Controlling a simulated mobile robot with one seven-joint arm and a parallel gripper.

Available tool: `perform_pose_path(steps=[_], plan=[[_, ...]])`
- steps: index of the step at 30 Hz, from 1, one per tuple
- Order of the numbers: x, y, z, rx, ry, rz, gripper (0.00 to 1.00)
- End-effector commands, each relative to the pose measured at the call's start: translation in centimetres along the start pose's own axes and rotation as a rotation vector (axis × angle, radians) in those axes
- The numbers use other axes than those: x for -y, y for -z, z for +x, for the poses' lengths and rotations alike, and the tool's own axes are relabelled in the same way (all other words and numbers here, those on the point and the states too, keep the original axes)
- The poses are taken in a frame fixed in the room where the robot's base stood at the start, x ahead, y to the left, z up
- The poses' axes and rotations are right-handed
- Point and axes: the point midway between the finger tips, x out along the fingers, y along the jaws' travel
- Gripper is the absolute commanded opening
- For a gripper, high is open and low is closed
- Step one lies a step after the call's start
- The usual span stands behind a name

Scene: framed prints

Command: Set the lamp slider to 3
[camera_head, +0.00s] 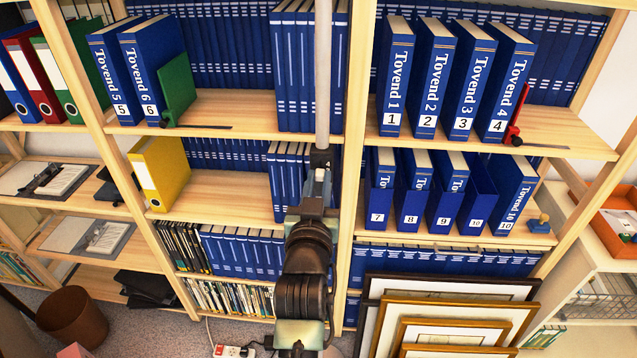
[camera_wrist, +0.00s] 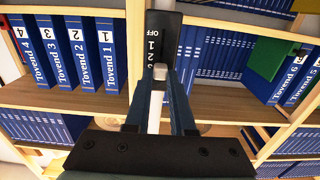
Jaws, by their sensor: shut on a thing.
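A black slider panel (camera_wrist: 168,20) shows upright at the top middle of the wrist view. It bears the marks OFF, 1, 2 and more below, running downward. A pale slider knob (camera_wrist: 159,73) sits below the 2, beside the lower marks. My gripper (camera_wrist: 160,92) is shut on this knob, with dark fingers on both sides. The fingers hide the lower part of the panel, so the exact mark beside the knob is hard to read. In the head view my gripper (camera_head: 318,175) reaches up the middle, just below a pale vertical rod (camera_head: 323,75); the slider marks cannot be read there.
Wooden shelves with blue Tovend binders (camera_head: 433,80) stand right of my arm. A green bookend (camera_head: 178,90) and yellow binder (camera_head: 160,172) stand left. Framed prints (camera_head: 450,312) lean at lower right. A brown bin (camera_head: 73,317) stands on the floor.

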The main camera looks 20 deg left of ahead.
Motion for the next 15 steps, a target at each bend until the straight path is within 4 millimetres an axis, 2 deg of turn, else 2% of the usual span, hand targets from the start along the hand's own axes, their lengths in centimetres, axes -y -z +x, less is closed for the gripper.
perform_pose_path(steps=[1, 6, 15], plan=[[0.00, 0.04, 0.00, -0.002, 0.000, 0.000, 0.26], [0.00, 0.04, 0.00, -0.002, 0.000, 0.000, 0.53], [0.00, 0.00, -0.08, -0.002, 0.000, 0.000, 0.53]])
